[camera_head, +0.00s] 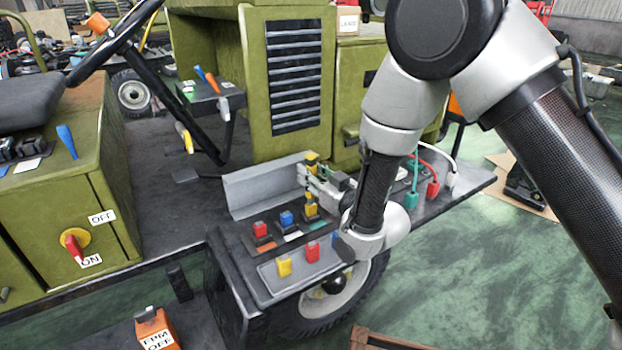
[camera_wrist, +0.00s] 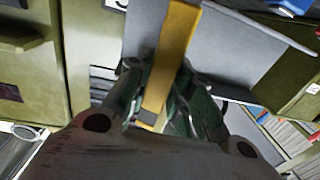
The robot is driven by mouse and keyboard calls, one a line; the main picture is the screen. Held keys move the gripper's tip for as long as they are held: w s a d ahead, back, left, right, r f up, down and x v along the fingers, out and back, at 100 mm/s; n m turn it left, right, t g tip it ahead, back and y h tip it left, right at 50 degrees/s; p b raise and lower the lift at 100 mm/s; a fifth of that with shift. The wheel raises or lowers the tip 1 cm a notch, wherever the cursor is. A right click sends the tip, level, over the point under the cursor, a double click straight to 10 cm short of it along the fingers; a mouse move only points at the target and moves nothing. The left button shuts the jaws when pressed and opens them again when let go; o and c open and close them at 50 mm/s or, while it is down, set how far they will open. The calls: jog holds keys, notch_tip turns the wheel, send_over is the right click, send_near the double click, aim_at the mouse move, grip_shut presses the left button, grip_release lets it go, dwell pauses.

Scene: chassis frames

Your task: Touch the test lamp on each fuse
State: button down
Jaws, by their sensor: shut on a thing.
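My gripper (camera_head: 316,180) is shut on a yellow and black test lamp (camera_head: 312,158), held upright above the fuse block. In the wrist view the lamp is a long yellow bar (camera_wrist: 176,50) between the fingers. The block holds a red fuse (camera_head: 261,229), a blue fuse (camera_head: 287,218) and a yellow fuse (camera_head: 311,208) in a row. The lamp's lower end is at the yellow fuse; I cannot tell whether they touch. A loose-looking yellow fuse (camera_head: 284,266) and red fuse (camera_head: 312,252) sit on the grey tray (camera_head: 268,278) in front.
A grey upright plate (camera_head: 250,190) stands behind the fuses. Green and red clips (camera_head: 432,188) with cables lie to the right, partly near my arm. A red switch (camera_head: 75,244) marked OFF and ON is at left. A steering wheel column (camera_head: 165,95) rises at upper left.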

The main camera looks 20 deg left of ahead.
aim_at(314, 159)
dwell(0.4)
jog(key=shift+r, duration=2.5)
